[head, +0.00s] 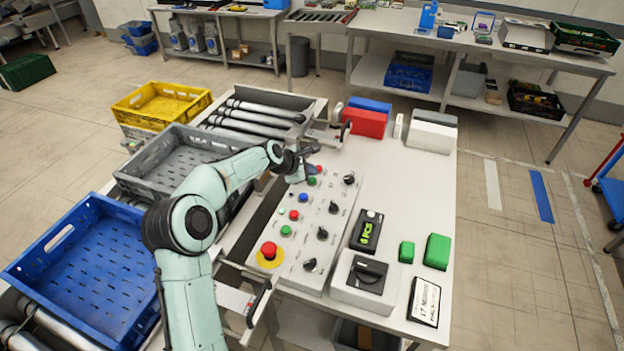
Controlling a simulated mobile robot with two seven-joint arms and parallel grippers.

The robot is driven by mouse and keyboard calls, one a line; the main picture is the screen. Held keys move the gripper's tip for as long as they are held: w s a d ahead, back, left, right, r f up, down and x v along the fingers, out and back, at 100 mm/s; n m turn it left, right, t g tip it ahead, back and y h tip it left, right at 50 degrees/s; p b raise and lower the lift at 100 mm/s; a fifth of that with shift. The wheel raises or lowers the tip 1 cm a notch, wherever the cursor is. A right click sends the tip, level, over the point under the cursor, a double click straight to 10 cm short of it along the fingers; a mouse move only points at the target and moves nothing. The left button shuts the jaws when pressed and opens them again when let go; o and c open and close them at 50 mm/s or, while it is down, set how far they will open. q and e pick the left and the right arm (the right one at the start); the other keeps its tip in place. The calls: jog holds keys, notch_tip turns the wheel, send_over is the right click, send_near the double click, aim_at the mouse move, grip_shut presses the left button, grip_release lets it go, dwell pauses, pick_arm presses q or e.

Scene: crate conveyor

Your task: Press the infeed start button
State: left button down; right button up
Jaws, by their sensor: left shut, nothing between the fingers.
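The white control panel (322,219) lies on the table, with several small buttons and black rotary knobs. At its far end are a red button (319,169) and a green button (312,181). Nearer are a blue button (303,197), a red button (294,214) and another green button (286,230). I cannot read which one is labelled infeed start. My left gripper (309,166) is shut and empty at the panel's far end, close beside the far red and green buttons. I cannot tell whether it touches one. My right gripper is out of view.
A red emergency stop (269,250) stands at the panel's near end.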

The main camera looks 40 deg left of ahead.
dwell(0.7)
pick_arm(q)
jog(key=shift+f, duration=0.4)
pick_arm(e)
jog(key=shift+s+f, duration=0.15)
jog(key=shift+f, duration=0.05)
